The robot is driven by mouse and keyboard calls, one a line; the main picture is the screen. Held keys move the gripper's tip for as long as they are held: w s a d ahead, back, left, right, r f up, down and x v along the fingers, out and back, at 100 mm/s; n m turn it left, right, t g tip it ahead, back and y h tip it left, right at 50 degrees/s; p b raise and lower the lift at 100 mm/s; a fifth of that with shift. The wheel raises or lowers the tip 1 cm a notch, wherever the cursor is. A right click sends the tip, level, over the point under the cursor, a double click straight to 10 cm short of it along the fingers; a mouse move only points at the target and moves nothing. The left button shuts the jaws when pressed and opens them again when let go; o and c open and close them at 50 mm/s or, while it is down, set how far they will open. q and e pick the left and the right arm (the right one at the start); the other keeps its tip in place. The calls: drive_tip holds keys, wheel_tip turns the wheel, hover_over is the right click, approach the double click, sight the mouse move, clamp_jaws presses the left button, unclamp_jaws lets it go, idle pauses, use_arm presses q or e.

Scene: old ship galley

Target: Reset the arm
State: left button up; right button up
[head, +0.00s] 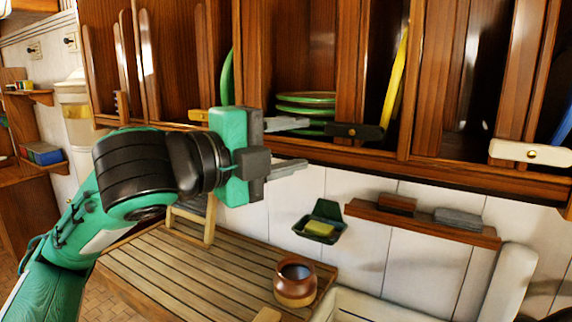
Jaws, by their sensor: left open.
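My left arm comes in from the left, green and black. Its gripper (290,145) is open and empty, with its two grey fingers apart and pointing right. In the picture it overlaps the lower edge of the wooden cupboards (300,45), just below a stack of green plates (306,98). I cannot tell whether a finger touches the cupboard. My right gripper is not in view.
Below is a slatted wooden counter (170,265) with a brown pot (295,283) near the sink edge. On the tiled wall are a green soap dish (320,222) and a small wooden shelf (425,222). A yellow plate (396,75) stands upright in the cupboard.

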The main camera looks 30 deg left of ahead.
use_arm(q)
drive_tip(key=shift+s+a, duration=0.15)
drive_tip(key=shift+s, duration=0.2)
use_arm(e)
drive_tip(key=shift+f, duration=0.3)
